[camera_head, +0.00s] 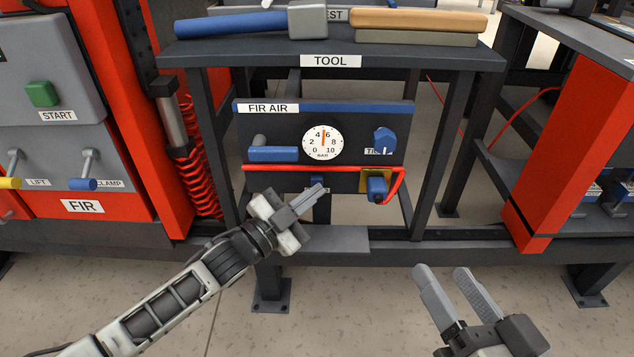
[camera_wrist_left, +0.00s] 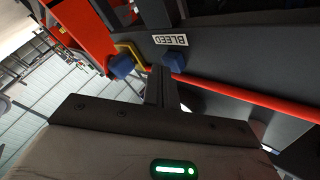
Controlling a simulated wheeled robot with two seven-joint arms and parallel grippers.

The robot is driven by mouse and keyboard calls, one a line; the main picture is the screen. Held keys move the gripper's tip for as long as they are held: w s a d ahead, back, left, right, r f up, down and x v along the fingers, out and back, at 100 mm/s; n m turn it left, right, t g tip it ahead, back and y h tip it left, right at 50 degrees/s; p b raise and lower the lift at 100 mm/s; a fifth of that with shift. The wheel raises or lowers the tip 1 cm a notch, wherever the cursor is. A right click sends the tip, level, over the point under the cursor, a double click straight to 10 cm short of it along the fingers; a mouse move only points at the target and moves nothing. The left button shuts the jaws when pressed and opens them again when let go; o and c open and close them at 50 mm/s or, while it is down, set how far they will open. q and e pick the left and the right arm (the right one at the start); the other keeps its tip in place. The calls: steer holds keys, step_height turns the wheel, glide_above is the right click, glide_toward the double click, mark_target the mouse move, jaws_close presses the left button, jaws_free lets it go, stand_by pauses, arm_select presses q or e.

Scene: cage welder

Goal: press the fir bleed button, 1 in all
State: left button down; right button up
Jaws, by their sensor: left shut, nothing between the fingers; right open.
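The FIR AIR panel (camera_head: 225,165) is a dark board under the TOOL shelf. In the left wrist view a small blue button (camera_wrist_left: 174,62) sits beside the BLEED label (camera_wrist_left: 170,40). In the head view the button is mostly hidden behind my left fingertips, and only a bit of blue shows there. My left gripper (camera_head: 318,190) is shut and empty, pointing at the lower middle of the panel. Its fingers (camera_wrist_left: 160,88) end close to the button; I cannot tell whether they touch it. My right gripper (camera_head: 446,275) is open and empty, low in front, away from the panel.
A gauge (camera_head: 323,143), a blue-handled lever (camera_head: 273,154) and a blue knob (camera_head: 384,140) are above a red hose (camera_head: 290,168). A blue fitting (camera_head: 377,187) on a yellow plate is right of my left gripper. A red FIR machine (camera_head: 110,205) stands left.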

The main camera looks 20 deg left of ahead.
arm_select(q)
steer(key=shift+s+d+p, duration=0.2)
steer(key=shift+s+p, duration=0.15)
steer(key=shift+s, duration=0.3)
steer(key=s+p, duration=0.1)
steer(key=s, duration=0.1)
steer(key=s+d+p, duration=0.1)
steer(key=s, duration=0.1)
steer(key=shift+s+d, duration=0.2)
steer(key=shift+s, duration=0.2)
stand_by(0.5)
